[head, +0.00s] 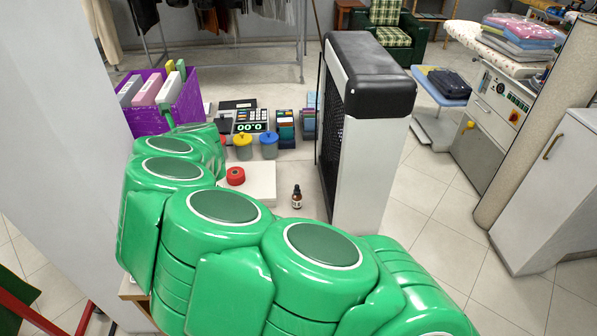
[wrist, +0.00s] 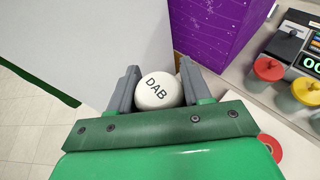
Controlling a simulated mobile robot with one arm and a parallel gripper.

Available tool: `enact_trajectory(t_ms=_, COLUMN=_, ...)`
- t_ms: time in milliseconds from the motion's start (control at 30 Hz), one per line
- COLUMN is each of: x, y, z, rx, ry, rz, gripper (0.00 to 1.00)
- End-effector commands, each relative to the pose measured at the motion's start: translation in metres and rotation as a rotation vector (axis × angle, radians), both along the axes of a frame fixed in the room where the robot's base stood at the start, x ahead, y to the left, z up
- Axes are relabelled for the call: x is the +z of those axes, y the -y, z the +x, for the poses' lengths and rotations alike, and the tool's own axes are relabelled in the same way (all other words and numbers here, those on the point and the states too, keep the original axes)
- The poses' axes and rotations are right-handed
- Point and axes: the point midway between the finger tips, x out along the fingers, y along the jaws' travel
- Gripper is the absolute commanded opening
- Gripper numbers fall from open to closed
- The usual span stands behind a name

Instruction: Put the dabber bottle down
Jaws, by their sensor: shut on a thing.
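In the wrist view my gripper (wrist: 156,84) is shut on the dabber bottle (wrist: 160,91). The bottle's round white end, marked "DAB", faces the camera between the two grey fingers. The rest of the bottle is hidden below that end, so I cannot tell whether it touches anything. The purple box (wrist: 215,35) is just beyond the right finger. In the head view my green arm covers the near left, and I cannot make out the gripper or the bottle there.
The purple box (head: 150,120) holds several binders. Lidded jars with yellow (head: 243,150) and blue (head: 268,149) lids stand by a register (head: 250,122). A red roll (head: 235,176) lies on a white board (head: 262,184). A dropper bottle (head: 297,200) stands on clear counter, left of a black-and-white unit (head: 372,150).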

Motion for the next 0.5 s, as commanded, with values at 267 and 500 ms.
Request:
enact_trajectory(t_ms=267, x=-0.005, y=-0.002, z=0.046, rx=-0.185, ry=0.001, rz=0.002, gripper=0.14)
enact_trajectory(t_ms=500, x=-0.003, y=0.006, z=0.077, rx=-0.323, ry=0.0, rz=0.002, gripper=0.14)
